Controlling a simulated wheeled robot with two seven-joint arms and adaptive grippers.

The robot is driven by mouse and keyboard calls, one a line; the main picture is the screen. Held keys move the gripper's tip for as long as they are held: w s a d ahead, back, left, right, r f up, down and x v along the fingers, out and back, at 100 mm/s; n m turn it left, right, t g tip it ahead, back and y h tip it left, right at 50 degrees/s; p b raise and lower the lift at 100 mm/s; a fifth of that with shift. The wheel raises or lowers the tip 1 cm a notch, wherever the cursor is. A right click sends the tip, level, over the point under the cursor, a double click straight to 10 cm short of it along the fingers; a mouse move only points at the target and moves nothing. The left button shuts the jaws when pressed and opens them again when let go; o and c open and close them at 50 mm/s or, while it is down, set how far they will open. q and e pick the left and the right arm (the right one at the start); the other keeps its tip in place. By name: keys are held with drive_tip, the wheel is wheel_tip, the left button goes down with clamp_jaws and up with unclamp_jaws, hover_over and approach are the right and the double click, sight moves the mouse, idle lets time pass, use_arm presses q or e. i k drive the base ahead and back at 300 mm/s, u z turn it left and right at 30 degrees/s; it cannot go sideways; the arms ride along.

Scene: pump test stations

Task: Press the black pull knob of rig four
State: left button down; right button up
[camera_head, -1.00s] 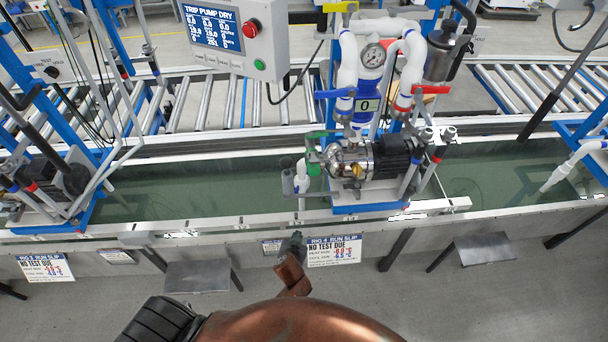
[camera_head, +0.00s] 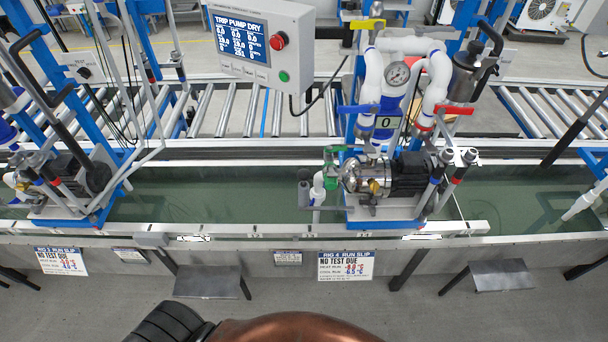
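Rig four (camera_head: 395,150) stands over the trough at the centre right. It has a silver and black pump, white pipes, a gauge (camera_head: 397,73) and blue and red lever handles. Its run slip (camera_head: 346,266) hangs on the trough's front and reads NO TEST DUE. I cannot clearly make out a black pull knob on rig four. A pale plate shows partly behind the dark canister (camera_head: 468,75), which may hide part of it. Neither of my grippers is in view. Only copper and black parts of my own body show at the bottom edge.
A grey control box (camera_head: 262,40) reads TRIP PUMP DRY, with red and green buttons. Rig three (camera_head: 70,175) stands at the left, near a white plate with a black knob (camera_head: 84,71). Small shelves (camera_head: 207,283) (camera_head: 502,275) jut out in front of the trough (camera_head: 250,230).

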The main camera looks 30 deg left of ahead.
sight(303, 174)
drive_tip(key=u, duration=1.05)
drive_tip(key=i, duration=0.4)
drive_tip(key=z, duration=0.55)
